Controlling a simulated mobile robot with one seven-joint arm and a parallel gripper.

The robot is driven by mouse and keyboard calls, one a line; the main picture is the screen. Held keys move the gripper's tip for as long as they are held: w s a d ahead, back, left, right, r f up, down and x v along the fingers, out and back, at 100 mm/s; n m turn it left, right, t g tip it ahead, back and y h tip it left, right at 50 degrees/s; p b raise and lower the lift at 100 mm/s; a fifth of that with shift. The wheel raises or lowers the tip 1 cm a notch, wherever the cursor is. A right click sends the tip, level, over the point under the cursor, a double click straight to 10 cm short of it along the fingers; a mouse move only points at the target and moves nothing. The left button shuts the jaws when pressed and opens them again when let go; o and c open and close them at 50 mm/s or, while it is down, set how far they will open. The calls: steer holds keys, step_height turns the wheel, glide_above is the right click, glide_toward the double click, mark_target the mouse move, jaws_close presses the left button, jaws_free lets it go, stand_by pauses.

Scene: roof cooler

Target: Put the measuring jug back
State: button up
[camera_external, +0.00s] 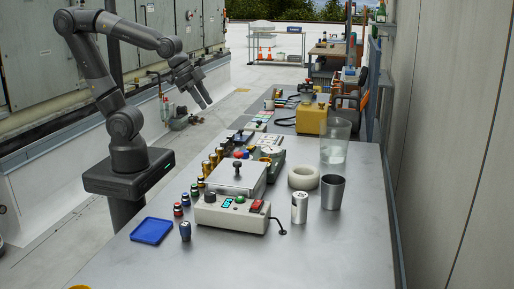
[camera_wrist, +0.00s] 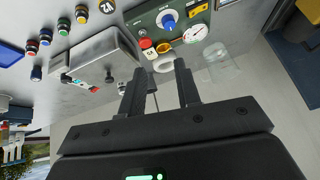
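A clear, see-through jug (camera_external: 335,141), which looks like the measuring jug, stands upright at the right back of the metal bench, near the wall. A clear vessel that seems to be the same jug shows faintly in the wrist view (camera_wrist: 216,56), to the right of the fingers. My gripper (camera_external: 207,102) is raised over the bench's left side, well apart from the jug. Its two fingers (camera_wrist: 160,72) are spread with nothing held between them. Markings on the jug are too small to read.
A white tape roll (camera_external: 304,177), a dark tumbler (camera_external: 333,192) and a light can (camera_external: 299,207) stand in front of the jug. A control box (camera_external: 232,212) and a blue tray (camera_external: 152,231) are nearer. The bench's front right (camera_external: 330,250) is clear.

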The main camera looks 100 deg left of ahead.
steer(key=s+n, duration=0.1)
steer(key=s, duration=0.8)
steer(key=shift+s+a+r+g+h, duration=0.15)
steer(key=shift+a+r+g+h, duration=0.25)
steer(key=shift+r, duration=0.05)
steer(key=shift+o, duration=0.5)
